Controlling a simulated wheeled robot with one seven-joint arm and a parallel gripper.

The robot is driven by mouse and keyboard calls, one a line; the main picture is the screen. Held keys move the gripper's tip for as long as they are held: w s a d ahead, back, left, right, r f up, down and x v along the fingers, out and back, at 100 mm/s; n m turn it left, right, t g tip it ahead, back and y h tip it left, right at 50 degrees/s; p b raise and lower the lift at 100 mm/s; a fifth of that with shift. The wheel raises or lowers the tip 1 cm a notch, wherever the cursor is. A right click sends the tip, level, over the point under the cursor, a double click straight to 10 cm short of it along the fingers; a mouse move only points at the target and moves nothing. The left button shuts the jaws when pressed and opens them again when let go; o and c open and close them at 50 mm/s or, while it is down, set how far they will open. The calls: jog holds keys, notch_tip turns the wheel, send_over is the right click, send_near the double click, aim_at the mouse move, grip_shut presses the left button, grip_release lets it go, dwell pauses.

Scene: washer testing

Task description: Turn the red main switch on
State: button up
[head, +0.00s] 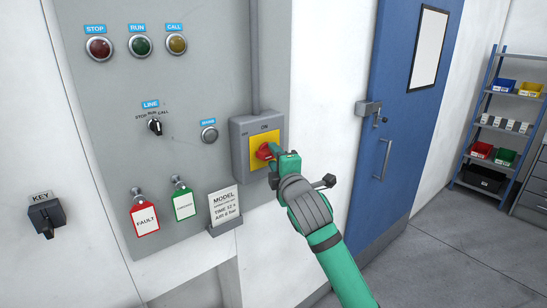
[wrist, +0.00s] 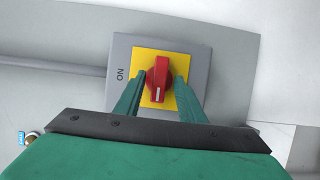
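The red main switch (head: 264,151) is a rotary knob on a yellow plate (head: 262,139), set in a grey box (head: 239,135) on the wall panel. In the wrist view the red knob (wrist: 159,76) has its white mark at the lower end, a quarter turn from the ON label (wrist: 121,74). In the head view this matches the left side, where OFF is printed. My gripper (head: 274,156) is at the switch. In the wrist view its green fingers (wrist: 159,88) stand open on either side of the knob, with yellow showing between. Contact cannot be told.
A model card holder (head: 225,209) sits below left of the switch box. Red and green tags (head: 145,220) hang further left. A selector (head: 155,126) and lamps are on the panel. A blue door (head: 405,110) with a handle is to the right.

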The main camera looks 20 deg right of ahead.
jog(key=shift+w, duration=0.5)
grip_shut()
